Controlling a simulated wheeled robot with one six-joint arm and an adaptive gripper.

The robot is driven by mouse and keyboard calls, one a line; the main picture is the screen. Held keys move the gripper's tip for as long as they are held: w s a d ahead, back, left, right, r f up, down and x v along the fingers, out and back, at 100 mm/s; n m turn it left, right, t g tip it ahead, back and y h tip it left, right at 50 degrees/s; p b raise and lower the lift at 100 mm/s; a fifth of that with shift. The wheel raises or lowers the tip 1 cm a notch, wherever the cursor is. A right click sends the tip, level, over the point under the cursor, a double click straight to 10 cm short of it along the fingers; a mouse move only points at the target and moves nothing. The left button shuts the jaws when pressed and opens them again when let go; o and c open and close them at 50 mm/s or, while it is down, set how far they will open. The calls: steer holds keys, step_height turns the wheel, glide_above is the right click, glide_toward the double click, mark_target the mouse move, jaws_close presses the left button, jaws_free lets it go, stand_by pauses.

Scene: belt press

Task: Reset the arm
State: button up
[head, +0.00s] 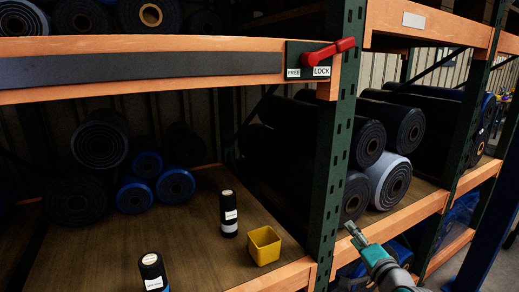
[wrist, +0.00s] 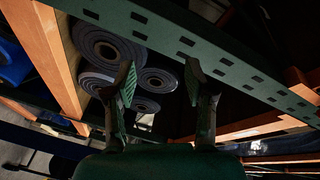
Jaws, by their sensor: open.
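My gripper (head: 354,233) is at the lower right of the head view, in front of the green rack post (head: 342,130). Its fingers point up and to the left, and it is empty. In the wrist view my gripper (wrist: 160,82) shows two fingers standing apart, with rolls of belt behind them. A red lever (head: 325,52) sits on a plate marked FREE and LOCK on the upper shelf beam. The lever lies toward the LOCK side.
A yellow bin (head: 263,245) and two dark labelled cylinders (head: 228,214) (head: 153,272) stand on the wooden lower shelf (head: 100,262). Rolls of belt (head: 388,180) fill the bay right of the post. Blue and dark rolls (head: 175,186) lie at the back left.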

steer(key=s+a+f+n+g+h, duration=0.1)
steer(key=s+a+f+h, duration=0.1)
steer(key=s+f, duration=1)
steer(key=s+a+f+n+h, duration=0.1)
steer(key=s+a+f+n, duration=0.1)
steer(key=s+f, duration=0.95)
steer(key=s+a+r+n, duration=0.1)
steer(key=s+r+n, duration=0.1)
steer(key=s, duration=0.8)
steer(key=s+a+r+n+g, duration=0.1)
steer(key=s+r+n, duration=0.1)
steer(key=s, duration=0.9)
steer(key=s+a+r+n, duration=0.1)
steer(key=s+n, duration=0.2)
steer(key=s, duration=0.8)
steer(key=shift+r+n, duration=0.3)
steer(key=shift+r, duration=0.1)
